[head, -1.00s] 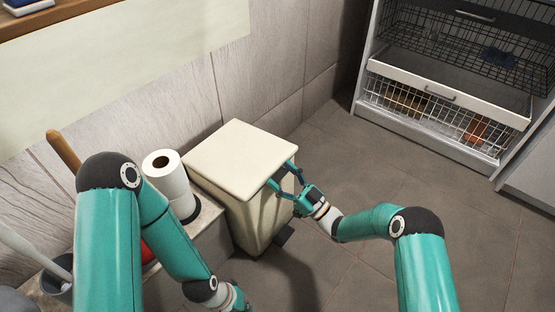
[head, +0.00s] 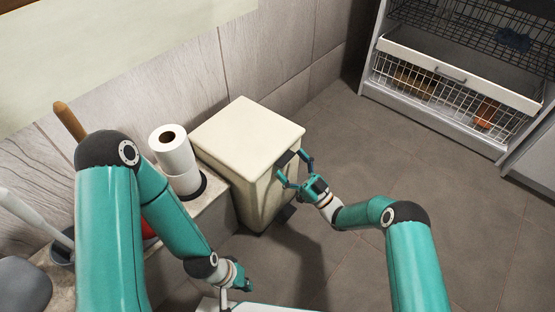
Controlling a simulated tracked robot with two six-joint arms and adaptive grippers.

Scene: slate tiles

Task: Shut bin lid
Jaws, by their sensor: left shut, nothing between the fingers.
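The cream bin (head: 262,190) stands on the floor against the wall. Its lid (head: 248,128) lies flat on top, with no gap that I can see. A dark tab (head: 287,159) shows at the lid's front edge. My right gripper (head: 293,168) is in front of the bin, near this tab. Its fingers are spread, one on each side of the tab, and I cannot tell whether they touch the bin. My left gripper (head: 247,286) is low at the bottom of the view, shut and empty, apart from the bin.
Stacked paper rolls (head: 174,160) stand on a stone ledge (head: 213,212) left of the bin. A toilet brush (head: 35,215) is farther left. A wire-basket cabinet (head: 450,90) stands back right. The floor between is clear.

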